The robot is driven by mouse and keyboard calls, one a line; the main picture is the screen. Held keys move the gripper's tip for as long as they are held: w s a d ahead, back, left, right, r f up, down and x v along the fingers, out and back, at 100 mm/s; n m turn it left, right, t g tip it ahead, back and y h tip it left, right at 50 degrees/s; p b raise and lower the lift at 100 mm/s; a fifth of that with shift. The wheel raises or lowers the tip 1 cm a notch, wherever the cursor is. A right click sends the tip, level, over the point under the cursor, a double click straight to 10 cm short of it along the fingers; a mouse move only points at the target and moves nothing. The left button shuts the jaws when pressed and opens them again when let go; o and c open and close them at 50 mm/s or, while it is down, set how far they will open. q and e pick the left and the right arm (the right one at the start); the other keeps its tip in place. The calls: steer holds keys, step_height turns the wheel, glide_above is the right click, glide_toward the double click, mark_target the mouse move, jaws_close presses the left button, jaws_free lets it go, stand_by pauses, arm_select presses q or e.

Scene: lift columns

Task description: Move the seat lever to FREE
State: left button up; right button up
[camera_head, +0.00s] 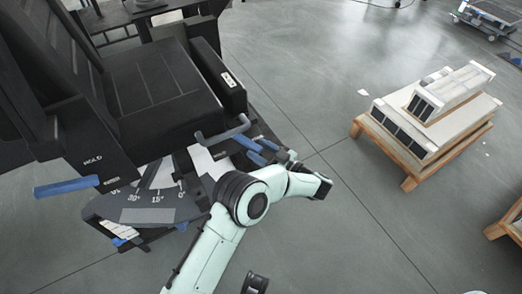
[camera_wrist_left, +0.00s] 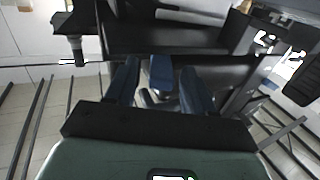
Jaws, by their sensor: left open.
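The black seat (camera_head: 150,90) stands at the left of the head view. A blue lever (camera_head: 66,187) sticks out from its side panel just below the word HOLD. My right gripper is not in view.
A dial plate (camera_head: 150,208) marked in degrees sits low on the seat's side, near my left arm. A wooden pallet with white boxes (camera_head: 430,115) stands at the right.

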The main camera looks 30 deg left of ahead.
arm_select(q)
steer(key=s+d+p, duration=0.1)
steer(key=s+d, duration=0.1)
steer(key=d, duration=1.1)
steer(key=shift+s+p, duration=0.3)
steer(key=shift+p, duration=0.1)
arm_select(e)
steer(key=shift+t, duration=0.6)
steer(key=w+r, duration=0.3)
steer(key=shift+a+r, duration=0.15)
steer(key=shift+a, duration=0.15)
